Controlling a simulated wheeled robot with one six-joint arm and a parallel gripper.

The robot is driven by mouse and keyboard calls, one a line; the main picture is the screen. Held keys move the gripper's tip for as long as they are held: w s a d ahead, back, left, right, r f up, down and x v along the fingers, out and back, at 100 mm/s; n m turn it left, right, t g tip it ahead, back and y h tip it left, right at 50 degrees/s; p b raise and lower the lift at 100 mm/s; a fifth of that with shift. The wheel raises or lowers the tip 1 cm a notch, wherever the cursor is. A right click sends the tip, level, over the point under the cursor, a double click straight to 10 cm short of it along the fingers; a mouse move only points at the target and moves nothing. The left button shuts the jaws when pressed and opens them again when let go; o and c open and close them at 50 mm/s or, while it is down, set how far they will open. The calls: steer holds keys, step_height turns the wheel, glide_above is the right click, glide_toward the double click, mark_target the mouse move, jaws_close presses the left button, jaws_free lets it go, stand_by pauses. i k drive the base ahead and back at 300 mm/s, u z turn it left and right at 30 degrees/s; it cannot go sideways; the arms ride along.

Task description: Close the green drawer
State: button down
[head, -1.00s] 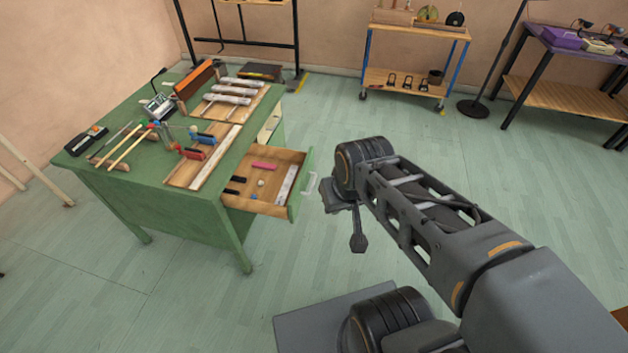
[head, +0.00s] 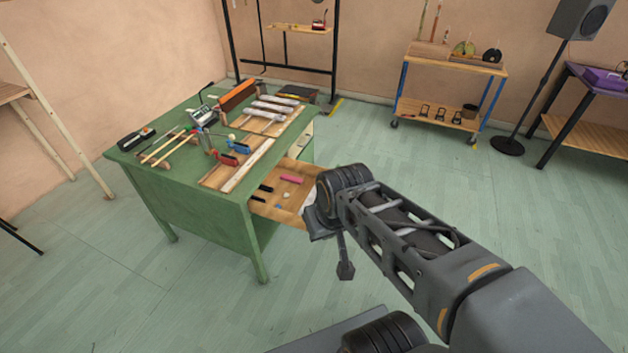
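The green drawer (head: 273,208) sticks out from the right side of the green desk (head: 205,205). It is open, with its wooden floor showing and a pink block (head: 292,179), dark pieces and small items inside. Its front panel and handle are hidden behind my arm. My gripper (head: 343,268) is at the arm's end, just right of the drawer front in the picture. Its fingers are mostly hidden or too small to tell open from shut. Whether it touches the drawer front cannot be seen.
The desk top carries mallets, wooden bars, clamps and a small device (head: 203,115). A wheeled cart (head: 455,60) and a speaker stand (head: 507,146) are at the back. The floor (head: 130,290) in front of the desk is clear.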

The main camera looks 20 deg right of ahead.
mark_target(292, 205)
steer(key=z, duration=0.05)
steer(key=i, duration=0.9)
steer(key=z, duration=0.4)
